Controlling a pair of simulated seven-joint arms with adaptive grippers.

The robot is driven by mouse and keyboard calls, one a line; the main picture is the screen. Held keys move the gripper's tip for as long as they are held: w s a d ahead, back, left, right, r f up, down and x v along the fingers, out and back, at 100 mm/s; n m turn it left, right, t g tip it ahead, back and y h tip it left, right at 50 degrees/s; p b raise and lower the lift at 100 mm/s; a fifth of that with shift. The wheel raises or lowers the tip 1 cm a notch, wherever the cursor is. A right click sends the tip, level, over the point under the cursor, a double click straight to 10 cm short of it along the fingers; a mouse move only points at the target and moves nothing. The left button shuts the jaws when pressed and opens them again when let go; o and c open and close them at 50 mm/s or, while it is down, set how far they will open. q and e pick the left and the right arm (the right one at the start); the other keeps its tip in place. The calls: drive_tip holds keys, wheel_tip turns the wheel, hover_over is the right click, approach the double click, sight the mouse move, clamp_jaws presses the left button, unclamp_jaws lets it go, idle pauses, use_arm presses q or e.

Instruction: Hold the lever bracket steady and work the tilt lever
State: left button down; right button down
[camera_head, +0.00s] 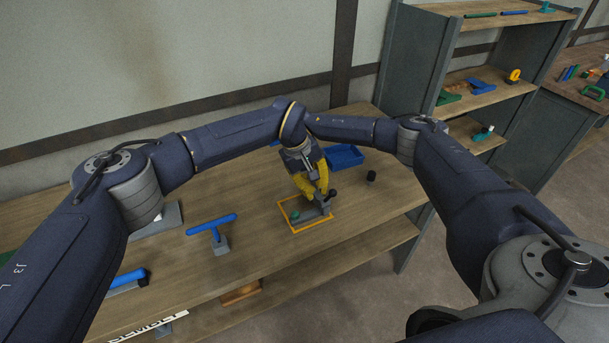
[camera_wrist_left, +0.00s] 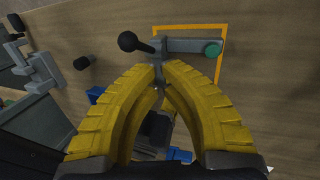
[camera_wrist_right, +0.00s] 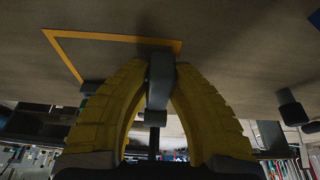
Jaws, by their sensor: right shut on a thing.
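The grey lever bracket (camera_head: 311,214) lies inside an orange outline (camera_head: 290,229) on the table, a green disc (camera_head: 295,215) on one end. Its tilt lever ends in a black knob (camera_head: 333,194), also clear in the left wrist view (camera_wrist_left: 128,41). My left gripper (camera_wrist_left: 159,72) has its yellow fingertips close together beside the lever's base; whether they grip it is unclear. My right gripper (camera_wrist_right: 161,75) is shut on a grey bar of the bracket (camera_wrist_right: 160,85). In the head view the yellow fingers crowd together at the bracket and partly hide it.
A black cylinder (camera_head: 371,176) and a blue tray (camera_head: 344,157) stand just beyond the bracket. A blue T-shaped piece (camera_head: 211,225) stands to the left. A shelf unit (camera_head: 425,60) rises behind at right. Bare tabletop lies between the T-piece and the outline.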

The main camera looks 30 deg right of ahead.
sight(329, 196)
use_arm(q)
drive_tip(key=shift+s+d+f, duration=0.3)
drive_tip(key=shift+s+d, duration=0.3)
drive_tip(key=shift+d, duration=0.25)
drive_tip(key=shift+s, duration=0.1)
drive_tip(key=shift+s+a+f+t, duration=0.1)
drive_tip(key=shift+s+f+t, duration=0.1)
drive_tip(key=shift+s+t, duration=0.3)
drive_tip(key=shift+s+f+t, duration=0.15)
drive_tip(key=shift+s+t, duration=0.05)
drive_tip(key=shift+s, duration=0.5)
drive_tip(key=shift+w, duration=0.15)
